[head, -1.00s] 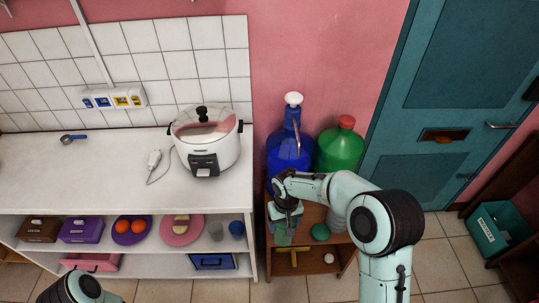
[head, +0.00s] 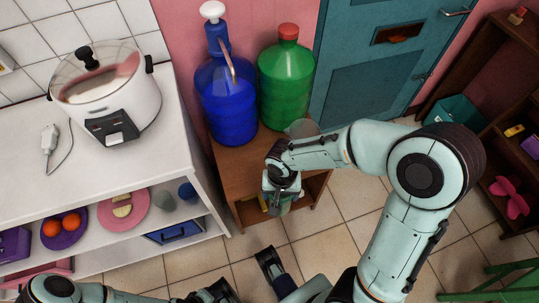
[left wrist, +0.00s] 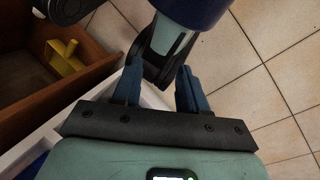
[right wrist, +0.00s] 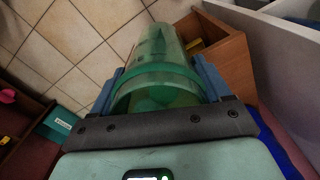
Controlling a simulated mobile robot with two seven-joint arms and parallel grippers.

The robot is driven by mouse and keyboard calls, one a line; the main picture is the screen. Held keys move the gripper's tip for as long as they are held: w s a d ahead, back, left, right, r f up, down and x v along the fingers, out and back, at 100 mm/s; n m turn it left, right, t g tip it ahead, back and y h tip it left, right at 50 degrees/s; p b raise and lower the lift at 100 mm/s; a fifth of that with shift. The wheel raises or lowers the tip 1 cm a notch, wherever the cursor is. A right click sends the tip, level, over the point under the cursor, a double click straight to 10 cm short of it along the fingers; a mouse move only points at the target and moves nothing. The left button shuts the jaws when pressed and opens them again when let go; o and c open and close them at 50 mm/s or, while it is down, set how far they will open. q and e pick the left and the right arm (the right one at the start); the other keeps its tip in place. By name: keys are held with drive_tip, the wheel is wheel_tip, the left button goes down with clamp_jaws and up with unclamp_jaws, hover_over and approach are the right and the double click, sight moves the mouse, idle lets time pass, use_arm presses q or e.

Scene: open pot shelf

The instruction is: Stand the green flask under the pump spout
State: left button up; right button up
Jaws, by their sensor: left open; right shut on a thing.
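The clear green flask (right wrist: 155,45) is between the fingers of my right gripper (right wrist: 160,72), which is shut on it. In the head view my right gripper (head: 284,186) is over the front edge of the low wooden stand, and the flask there is mostly hidden by the gripper. The pump is a blue bottle (head: 228,105) with a white top and a thin spout (head: 229,62), at the back left of the stand; the flask is in front of it, apart from the spout. My left gripper (left wrist: 155,78) is open and empty, low above the tiled floor.
A large green bottle (head: 287,78) with a red cap stands right of the pump. A clear glass vessel (head: 301,128) is in front of it, partly behind my right arm. A white counter (head: 185,130) with a cooker (head: 108,95) is on the left. The stand's top (head: 236,163) has bare room before the pump.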

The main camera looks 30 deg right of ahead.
drive_tip(key=w+d+b, duration=0.1)
drive_tip(key=w+d, duration=0.3)
drive_tip(key=w, duration=1.4)
use_arm(q)
drive_tip(key=w+a+f+t+b, duration=0.1)
drive_tip(key=w+a+f+b, duration=0.1)
drive_tip(key=w+f, duration=0.2)
drive_tip(key=shift+w+a+t+y, duration=0.2)
drive_tip(key=shift+w+t+y, duration=0.2)
use_arm(e)
wheel_tip(320, 180, down, 7)
drive_tip(key=shift+w+d, duration=0.2)
drive_tip(key=shift+w, duration=0.1)
drive_tip(key=shift+f, duration=0.1)
drive_tip(key=o, duration=0.7)
drive_tip(key=shift+f, duration=0.1)
drive_tip(key=o, duration=0.3)
drive_tip(key=shift+o, duration=0.2)
